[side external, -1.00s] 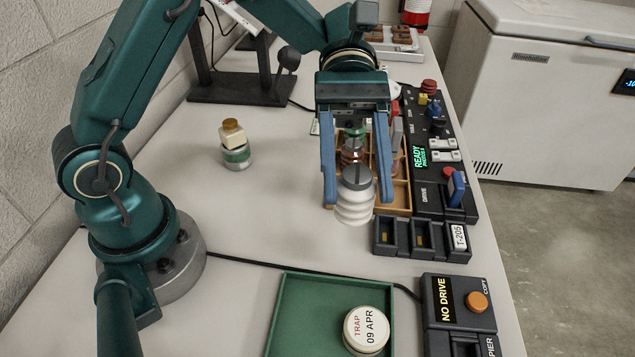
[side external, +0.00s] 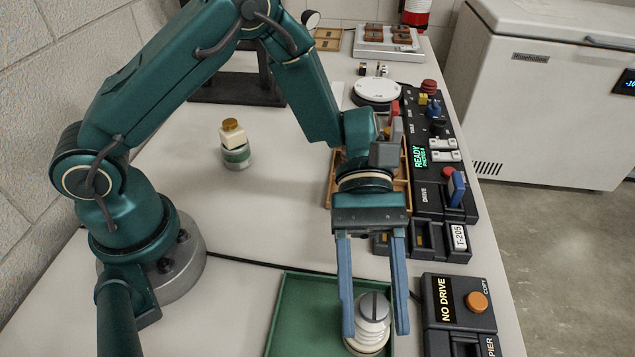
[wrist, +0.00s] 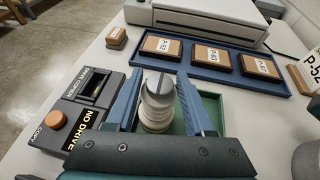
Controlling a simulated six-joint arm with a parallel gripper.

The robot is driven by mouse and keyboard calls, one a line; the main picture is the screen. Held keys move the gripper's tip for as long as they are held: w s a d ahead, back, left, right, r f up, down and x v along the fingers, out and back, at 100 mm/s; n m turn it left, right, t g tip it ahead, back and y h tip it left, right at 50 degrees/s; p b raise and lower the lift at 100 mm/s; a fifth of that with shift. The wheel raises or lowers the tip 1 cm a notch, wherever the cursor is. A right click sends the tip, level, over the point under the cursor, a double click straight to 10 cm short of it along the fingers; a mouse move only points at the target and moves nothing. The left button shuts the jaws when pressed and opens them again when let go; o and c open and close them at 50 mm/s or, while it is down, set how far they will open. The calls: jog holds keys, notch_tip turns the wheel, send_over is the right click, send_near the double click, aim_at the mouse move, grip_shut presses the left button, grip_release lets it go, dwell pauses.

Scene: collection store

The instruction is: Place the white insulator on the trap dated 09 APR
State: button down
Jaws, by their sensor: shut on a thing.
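The white ribbed insulator (side external: 371,318) with its grey slotted cap is between the blue fingers of my gripper (side external: 377,330), which is shut on it. It stands upright over the front right part of the green tray (side external: 302,305). I cannot tell whether insulator and trap touch. The wrist view shows the insulator (wrist: 157,103) upright between the fingers, with the green tray (wrist: 211,107) around it.
A black NO DRIVE box (side external: 461,301) with an orange button stands close right of the tray. A green-banded jar (side external: 236,158) with a pale block stands at the left. Behind are a wooden tray (side external: 332,190) and a black T-205 rack (side external: 425,243).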

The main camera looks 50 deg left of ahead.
jog(key=shift+f, duration=0.1)
jog(key=shift+c, duration=1.4)
grip_release()
jog(key=shift+w, duration=0.1)
jog(key=v, duration=1)
jog(key=s+a+r+m+t+y, duration=0.2)
jog(key=s+a+m+t+y, duration=0.1)
jog(key=a+m+t+y, duration=0.2)
jog(key=s+a+r+m+t+y, duration=0.3)
jog(key=s+a+m+t+y, duration=0.1)
jog(key=a+t, duration=0.4)
jog(key=shift+s+a+m+y, duration=0.2)
jog(key=shift+a+m+y, duration=0.7)
